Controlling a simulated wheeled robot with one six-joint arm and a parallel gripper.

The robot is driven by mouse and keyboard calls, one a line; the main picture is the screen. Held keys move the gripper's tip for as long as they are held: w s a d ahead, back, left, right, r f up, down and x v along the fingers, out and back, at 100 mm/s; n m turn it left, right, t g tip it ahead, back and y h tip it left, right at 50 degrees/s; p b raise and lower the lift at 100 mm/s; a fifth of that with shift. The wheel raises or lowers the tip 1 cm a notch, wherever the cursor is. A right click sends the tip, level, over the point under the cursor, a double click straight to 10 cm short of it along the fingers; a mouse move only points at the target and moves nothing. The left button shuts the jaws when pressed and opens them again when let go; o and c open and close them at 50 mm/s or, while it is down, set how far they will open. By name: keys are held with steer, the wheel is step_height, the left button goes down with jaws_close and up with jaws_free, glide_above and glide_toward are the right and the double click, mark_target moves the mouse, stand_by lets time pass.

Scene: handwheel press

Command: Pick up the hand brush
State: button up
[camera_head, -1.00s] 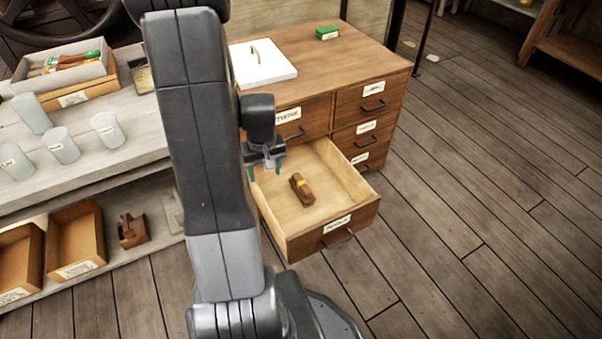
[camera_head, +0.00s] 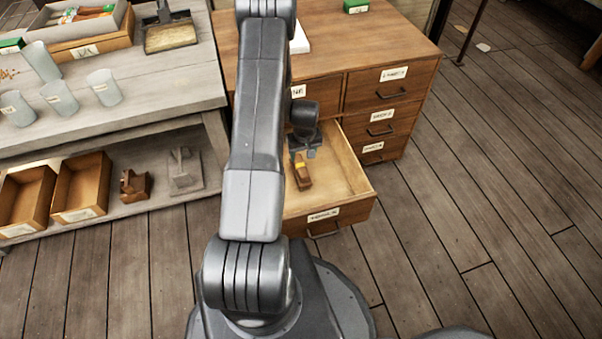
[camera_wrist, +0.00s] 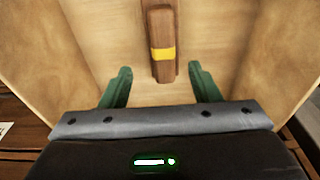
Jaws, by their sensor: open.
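The hand brush (camera_head: 303,174) appears as a brown wooden piece with a yellow band, lying in the open lower drawer (camera_head: 343,211) of the wooden cabinet. In the wrist view its wooden body (camera_wrist: 162,35) lies lengthwise on the pale drawer floor, ahead of my gripper and roughly centred between the fingers. My gripper (camera_head: 304,152) is over the drawer, just above the far end of the brush in the head view. In the wrist view the two green fingers of my gripper (camera_wrist: 162,88) are apart with nothing between them. Bristles cannot be made out.
The drawer's side walls (camera_wrist: 262,50) stand on both sides of my gripper. The cabinet top (camera_head: 370,45) overhangs behind the drawer. A workbench (camera_head: 150,85) with cups, boxes and a dustpan (camera_head: 170,35) stands at left.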

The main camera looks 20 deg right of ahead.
mark_target(300, 165)
steer(key=f, duration=0.2)
steer(key=w+f+b, duration=0.1)
steer(key=f, duration=0.2)
steer(key=f+b, duration=0.1)
steer(key=f, duration=0.2)
steer(key=shift+w+a+f, duration=0.15)
steer(key=shift+a+f, duration=0.05)
steer(key=shift+r, duration=0.1)
steer(key=c, duration=0.9)
step_height(300, 165, up, 10)
steer(key=shift+r+p, duration=0.1)
steer(key=shift+p, duration=1.15)
steer(key=o, duration=0.7)
steer(key=shift+c, duration=0.2)
steer(key=c, duration=0.4)
steer(key=shift+o, duration=0.2)
